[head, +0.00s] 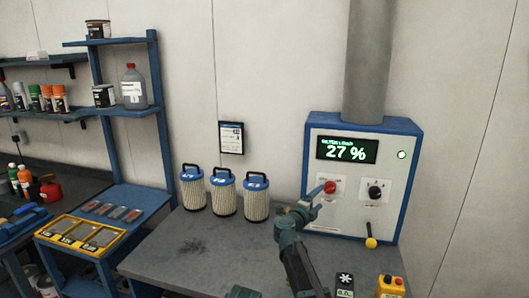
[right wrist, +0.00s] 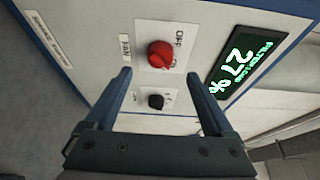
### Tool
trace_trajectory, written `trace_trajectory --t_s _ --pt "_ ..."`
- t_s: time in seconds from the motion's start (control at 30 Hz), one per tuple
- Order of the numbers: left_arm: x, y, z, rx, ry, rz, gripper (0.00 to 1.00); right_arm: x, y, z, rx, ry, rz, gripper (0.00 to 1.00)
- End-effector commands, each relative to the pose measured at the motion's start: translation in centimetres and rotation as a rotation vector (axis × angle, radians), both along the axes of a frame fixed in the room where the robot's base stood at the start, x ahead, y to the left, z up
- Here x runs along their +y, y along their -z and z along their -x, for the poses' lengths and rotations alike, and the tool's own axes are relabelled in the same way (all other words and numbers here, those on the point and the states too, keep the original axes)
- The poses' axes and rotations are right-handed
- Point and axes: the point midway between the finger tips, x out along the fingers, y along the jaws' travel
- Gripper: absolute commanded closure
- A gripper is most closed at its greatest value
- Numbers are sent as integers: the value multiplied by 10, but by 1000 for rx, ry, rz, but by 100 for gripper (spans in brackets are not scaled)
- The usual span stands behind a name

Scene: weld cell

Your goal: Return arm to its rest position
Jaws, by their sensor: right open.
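My right gripper (head: 318,193) is in front of the control box (head: 413,165), close to its red knob (head: 330,187). In the right wrist view my right gripper (right wrist: 157,76) has its two blue fingers apart with nothing between them. The red knob (right wrist: 160,54) shows just beyond the fingertips, by the labels FAN and OFF. A black knob (right wrist: 155,101) shows between the fingers, farther back on the panel.
A yellow-ended lever (head: 371,242) sticks out below. Several filter cartridges (head: 223,197) stand on the grey bench (head: 165,262). A yellow pendant (head: 390,287) lies at the front right.

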Motion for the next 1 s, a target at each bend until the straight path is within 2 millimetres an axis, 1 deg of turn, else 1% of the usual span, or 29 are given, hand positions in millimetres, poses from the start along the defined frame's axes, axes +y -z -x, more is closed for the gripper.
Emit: trace_trajectory --t_s 0.03,0.1,0.3,0.4,0.6,1.0 --pt "0 0 0 0 0 0 12 -7 0 -11 0 3 0 12" --pt "0 0 0 0 0 0 12 -15 0 -21 0 1 0 12" --pt "0 0 0 0 0 0 12 -34 0 -44 0 1 0 12" --pt "0 0 0 0 0 0 12 -41 0 -52 0 1 0 12" --pt "0 0 0 0 0 0 12 -46 0 -59 0 -1 0 12" --pt "0 0 0 0 0 0 12 -47 0 -58 0 -1 0 12"
